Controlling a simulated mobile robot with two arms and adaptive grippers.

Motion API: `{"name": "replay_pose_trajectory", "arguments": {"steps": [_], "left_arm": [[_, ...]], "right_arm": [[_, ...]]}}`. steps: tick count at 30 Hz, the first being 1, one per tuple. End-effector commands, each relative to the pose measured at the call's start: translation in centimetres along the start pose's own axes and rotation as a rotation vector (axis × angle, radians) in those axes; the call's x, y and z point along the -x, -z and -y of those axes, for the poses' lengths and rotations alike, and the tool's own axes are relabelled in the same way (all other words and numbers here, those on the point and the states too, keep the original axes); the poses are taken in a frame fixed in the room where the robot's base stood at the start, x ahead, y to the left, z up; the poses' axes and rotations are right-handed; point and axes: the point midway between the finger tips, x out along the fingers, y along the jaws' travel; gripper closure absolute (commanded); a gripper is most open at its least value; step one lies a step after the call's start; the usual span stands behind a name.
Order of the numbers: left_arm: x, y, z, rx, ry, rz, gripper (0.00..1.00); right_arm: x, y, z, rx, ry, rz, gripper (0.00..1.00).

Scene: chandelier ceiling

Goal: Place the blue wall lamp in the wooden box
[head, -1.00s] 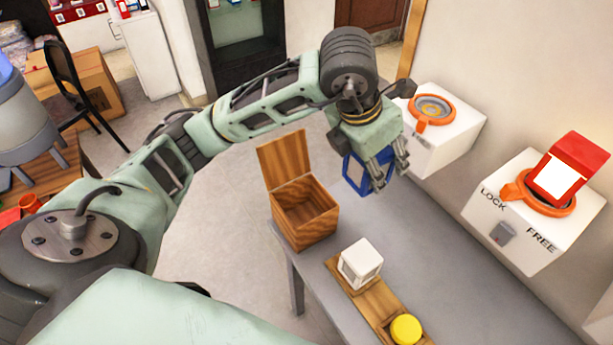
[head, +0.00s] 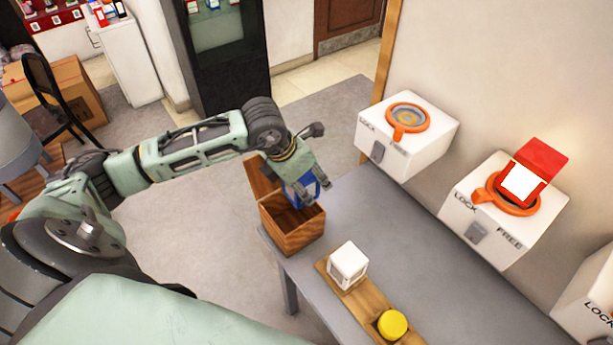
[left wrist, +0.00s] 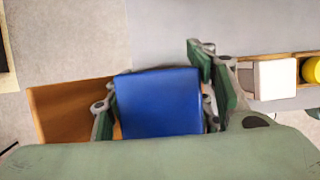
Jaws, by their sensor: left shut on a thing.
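The blue wall lamp (head: 301,190) is held between the fingers of my left gripper (head: 308,196). In the left wrist view the blue lamp (left wrist: 160,102) fills the space between the two fingers. The wooden box (head: 293,232) stands on the near left end of the grey table, its lid open at the back. The lamp is at or just above the box's opening, towards its back right side. I cannot tell whether it is below the rim. In the left wrist view a brown wooden part of the box (left wrist: 68,105) shows behind and left of the lamp. My right gripper is out of view.
A wooden board (head: 371,305) on the grey table (head: 385,225) carries a white cube (head: 348,265) and a yellow round piece (head: 392,324). White wall boxes with orange rings (head: 408,135) line the wall at right. The table between is clear.

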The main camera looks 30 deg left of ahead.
Motion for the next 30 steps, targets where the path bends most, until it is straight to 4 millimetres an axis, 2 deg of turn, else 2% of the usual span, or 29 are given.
{"name": "replay_pose_trajectory", "arguments": {"steps": [8, 27, 28, 30], "left_arm": [[-0.3, 0.1, 0.0, -0.001, -0.001, 0.003, 0.83], [-1.3, 0.5, 0.0, 0.000, -0.001, 0.002, 0.83], [-1.4, 0.6, 0.0, 0.000, -0.001, 0.001, 0.47], [-1.4, 0.6, 0.0, 0.000, -0.001, 0.001, 0.41]], "right_arm": [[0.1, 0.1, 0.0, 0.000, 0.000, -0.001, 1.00], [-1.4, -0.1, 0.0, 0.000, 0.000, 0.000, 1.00], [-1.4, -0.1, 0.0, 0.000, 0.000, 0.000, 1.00], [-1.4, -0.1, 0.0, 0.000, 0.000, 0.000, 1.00]]}}
